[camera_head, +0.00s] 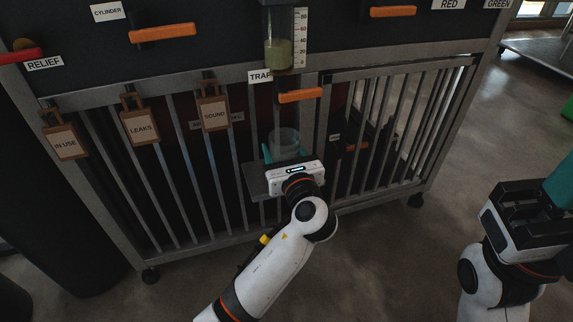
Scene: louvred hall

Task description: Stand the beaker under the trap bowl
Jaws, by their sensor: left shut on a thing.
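The clear beaker (286,138) stands upright in front of the bars, below the trap bowl (278,52), which holds cloudy yellow-green liquid. A wide gap with an orange handle (300,95) lies between them in the picture. My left gripper (285,154) reaches in from below and is shut on the beaker. Its teal finger shows at the beaker's left side, and its white body hides the beaker's base. A small dark shelf (257,182) shows behind the gripper; I cannot tell whether the beaker touches it. My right gripper (553,190) is partly cut off at the right edge.
The grey barred frame (345,207) stands on casters. Tags reading IN USE (66,145), LEAKS (140,128) and SOUND (214,114) hang at its left. More orange handles (163,32) are above. Open floor (455,140) lies to the right.

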